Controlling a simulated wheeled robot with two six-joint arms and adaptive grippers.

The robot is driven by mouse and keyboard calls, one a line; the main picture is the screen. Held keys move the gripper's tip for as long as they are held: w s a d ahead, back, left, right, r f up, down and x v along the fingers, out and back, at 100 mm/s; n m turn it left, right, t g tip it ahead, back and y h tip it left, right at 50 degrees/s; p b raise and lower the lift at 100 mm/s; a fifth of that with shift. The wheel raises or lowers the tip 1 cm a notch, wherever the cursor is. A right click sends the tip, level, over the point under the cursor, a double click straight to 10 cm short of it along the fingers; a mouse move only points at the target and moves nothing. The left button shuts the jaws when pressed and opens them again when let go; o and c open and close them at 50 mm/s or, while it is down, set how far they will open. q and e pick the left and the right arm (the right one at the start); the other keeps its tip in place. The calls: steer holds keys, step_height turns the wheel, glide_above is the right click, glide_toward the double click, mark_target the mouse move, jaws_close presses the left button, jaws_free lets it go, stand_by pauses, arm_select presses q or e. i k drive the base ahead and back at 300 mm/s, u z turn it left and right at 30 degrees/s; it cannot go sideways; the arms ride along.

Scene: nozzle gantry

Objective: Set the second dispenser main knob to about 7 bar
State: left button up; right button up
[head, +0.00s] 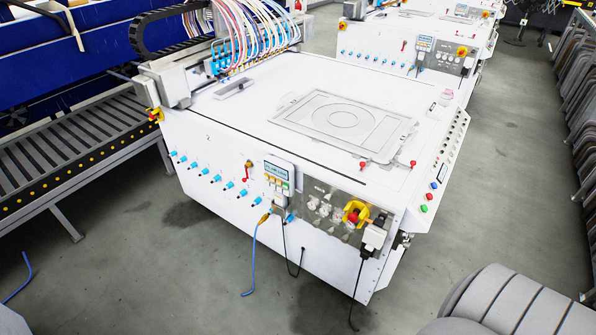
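A white dispenser cabinet (235,215) stands in the middle, with a flat work table on top. Its front carries a row of blue fittings (215,179), a small red-and-yellow valve (248,168) and a display box (279,174) with coloured buttons. Right of the display, a grey panel (330,190) carries several small pale knobs or gauges (325,210), too small to read. A yellow-and-red rotary switch (355,213) sits at the panel's right. A similar white cabinet (380,50) stands behind. I cannot tell which knob is the main knob. Neither gripper shows.
A roller conveyor (70,145) runs along the left. Blue and black cables (254,250) hang from the near cabinet's front to the floor. Grey ribbed rolls (515,305) fill the bottom right corner. Racked grey sheets (575,80) line the right side. Floor (500,190) right of the cabinet is clear.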

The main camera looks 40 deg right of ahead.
mark_target(327, 199)
steer(key=i, duration=1.8)
steer(key=z, duration=3.65)
steer(key=k, duration=0.5)
steer(key=u, duration=1.95)
